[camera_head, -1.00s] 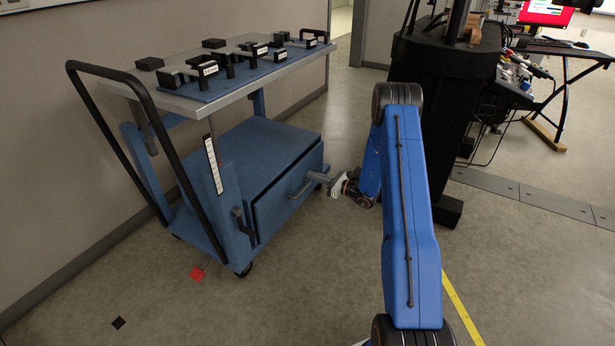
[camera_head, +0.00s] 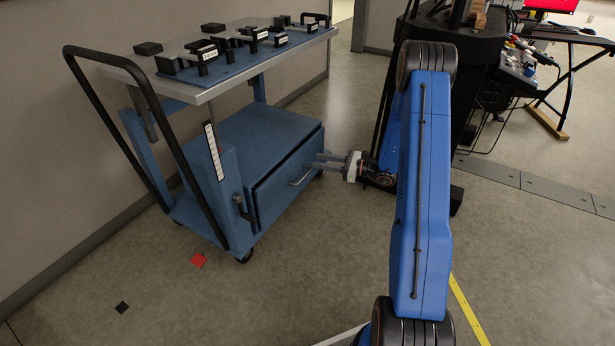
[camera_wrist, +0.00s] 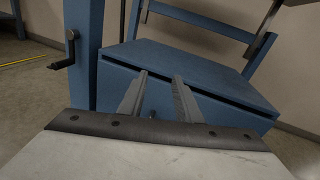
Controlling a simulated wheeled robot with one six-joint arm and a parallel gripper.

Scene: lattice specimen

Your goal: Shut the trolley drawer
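The blue trolley (camera_head: 265,135) stands at left in the head view, with a drawer (camera_head: 283,188) in its lower cabinet. The drawer front sits close to the cabinet, with a dark gap along its top edge. It also fills the middle of the wrist view as a blue drawer front (camera_wrist: 225,116). A grey bar handle (camera_head: 299,178) is on the drawer front. My gripper (camera_head: 316,160) is beside the drawer's right part, pointing at it. In the wrist view its two fingers (camera_wrist: 160,76) are apart with nothing between them. Contact with the drawer cannot be told.
Black blocks and labelled clamps lie on the trolley's top plate (camera_head: 240,73). A black push bar (camera_head: 140,85) rises at the left end, and a dark lever (camera_head: 243,208) is beside the drawer. A black stand (camera_head: 445,60) is behind my arm.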

